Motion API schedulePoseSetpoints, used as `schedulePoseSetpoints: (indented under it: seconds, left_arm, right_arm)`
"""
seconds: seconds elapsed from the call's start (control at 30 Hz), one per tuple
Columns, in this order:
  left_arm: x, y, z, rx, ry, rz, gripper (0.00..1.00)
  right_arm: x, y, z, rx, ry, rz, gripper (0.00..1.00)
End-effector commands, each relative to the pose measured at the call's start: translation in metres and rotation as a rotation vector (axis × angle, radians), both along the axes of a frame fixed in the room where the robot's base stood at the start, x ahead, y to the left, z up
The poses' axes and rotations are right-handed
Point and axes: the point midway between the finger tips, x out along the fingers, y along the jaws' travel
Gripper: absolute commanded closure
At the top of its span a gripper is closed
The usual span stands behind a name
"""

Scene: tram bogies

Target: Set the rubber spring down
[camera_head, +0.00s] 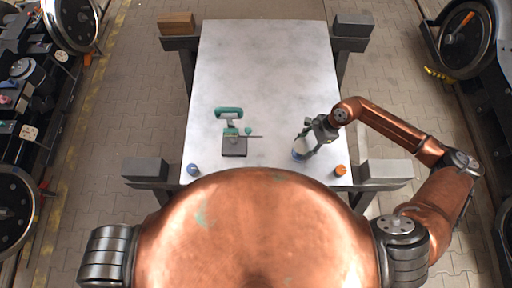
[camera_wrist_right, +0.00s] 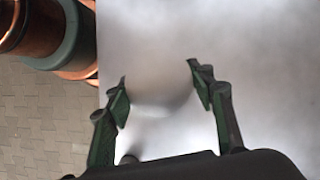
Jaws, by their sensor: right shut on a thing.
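My right gripper (camera_head: 318,134) is over the near right part of the pale table (camera_head: 265,70). In the right wrist view the fingers (camera_wrist_right: 160,90) stand on both sides of the pale rubber spring (camera_wrist_right: 160,88), which is blurred and hard to tell from the tabletop. I cannot tell whether its underside touches the table. My left gripper is not in view.
A green-handled tool (camera_head: 229,113) stands with a dark grey block (camera_head: 233,147) left of the gripper. A small blue item (camera_head: 192,169) and an orange one (camera_head: 340,170) sit near the front edge. The table's far half is clear. Bogie wheels (camera_head: 467,38) flank the aisle.

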Motion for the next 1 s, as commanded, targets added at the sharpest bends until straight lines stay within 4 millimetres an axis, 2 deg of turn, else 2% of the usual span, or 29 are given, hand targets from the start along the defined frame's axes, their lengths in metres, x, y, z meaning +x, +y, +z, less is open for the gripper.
schedulePoseSetpoints:
  seconds: [0.1,0.2,0.33,0.43,1.0]
  left_arm:
    - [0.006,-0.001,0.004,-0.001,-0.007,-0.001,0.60]
    - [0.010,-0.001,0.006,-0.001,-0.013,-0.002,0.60]
    - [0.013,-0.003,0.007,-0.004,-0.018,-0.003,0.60]
    - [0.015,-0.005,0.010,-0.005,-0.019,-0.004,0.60]
    - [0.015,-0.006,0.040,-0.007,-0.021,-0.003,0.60]
  right_arm:
    - [0.005,0.003,0.007,0.002,-0.002,-0.177,0.88]
    - [0.008,0.005,0.009,0.003,-0.001,-0.274,0.88]
    - [0.011,0.008,0.010,0.002,0.000,-0.337,0.88]
    - [0.013,0.021,0.012,0.006,0.001,-0.348,0.88]
    - [0.029,0.159,0.013,0.005,0.002,-0.345,0.88]
